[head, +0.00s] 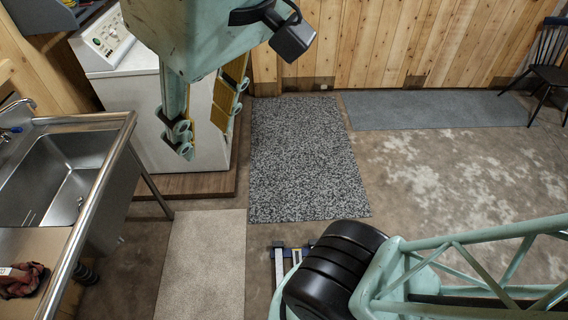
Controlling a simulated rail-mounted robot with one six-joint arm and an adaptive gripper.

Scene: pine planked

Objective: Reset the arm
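My gripper (205,122) hangs down from the top of the head view, in front of a white appliance. A dark camera-like block (292,36) is fixed at the right of the gripper's body. The upper part of the arm is cut off by the top edge of the picture.
A steel sink (58,178) stands at the left, with a dark red cloth (22,281) near its front. The white appliance (128,62) stands on a wooden platform behind the gripper. Flat mats (300,165) lie on open floor. A dark chair (550,72) stands far right.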

